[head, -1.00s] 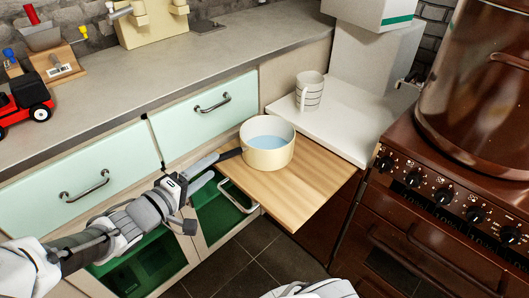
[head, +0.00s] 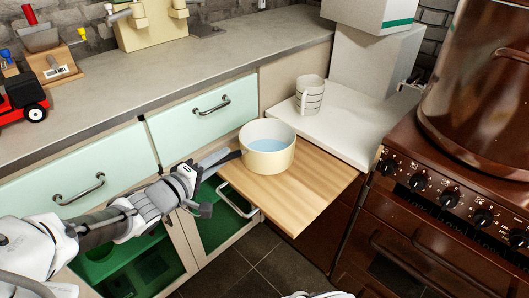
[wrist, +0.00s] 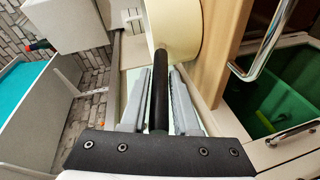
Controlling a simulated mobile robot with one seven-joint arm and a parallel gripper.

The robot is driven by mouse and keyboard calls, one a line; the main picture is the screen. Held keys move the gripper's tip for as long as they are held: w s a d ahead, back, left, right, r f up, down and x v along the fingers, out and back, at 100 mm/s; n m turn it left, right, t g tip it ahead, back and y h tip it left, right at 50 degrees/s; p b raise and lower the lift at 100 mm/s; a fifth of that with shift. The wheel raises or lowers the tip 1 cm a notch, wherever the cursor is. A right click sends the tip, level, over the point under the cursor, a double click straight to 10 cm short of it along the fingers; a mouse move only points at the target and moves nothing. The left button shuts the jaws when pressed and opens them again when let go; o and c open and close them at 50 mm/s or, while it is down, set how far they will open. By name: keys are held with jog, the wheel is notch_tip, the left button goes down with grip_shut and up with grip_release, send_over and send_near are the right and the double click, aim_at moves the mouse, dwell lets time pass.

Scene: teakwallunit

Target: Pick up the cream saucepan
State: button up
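The cream saucepan (head: 267,158) stands upright on the pull-out wooden board, with pale blue inside. Its dark handle (head: 232,156) points left toward my gripper (head: 221,158). In the wrist view the saucepan's cream side (wrist: 178,32) is at the top, beyond the fingertips. The black handle (wrist: 159,70) runs lengthwise between the two grey fingers of my gripper (wrist: 160,72). The fingers are apart, with a narrow gap on each side of the handle, and are not closed on it. Part of the handle is hidden by the fingers in the head view.
The wooden board (head: 300,205) juts out beside the brown stove (head: 440,225). A striped mug (head: 309,95) stands on the white surface behind the saucepan. Mint drawers (head: 205,118) with metal handles lie left, and an open green-lined compartment (wrist: 275,95) is below the board.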

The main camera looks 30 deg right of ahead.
grip_shut()
dwell(0.9)
jog(key=shift+r, duration=0.1)
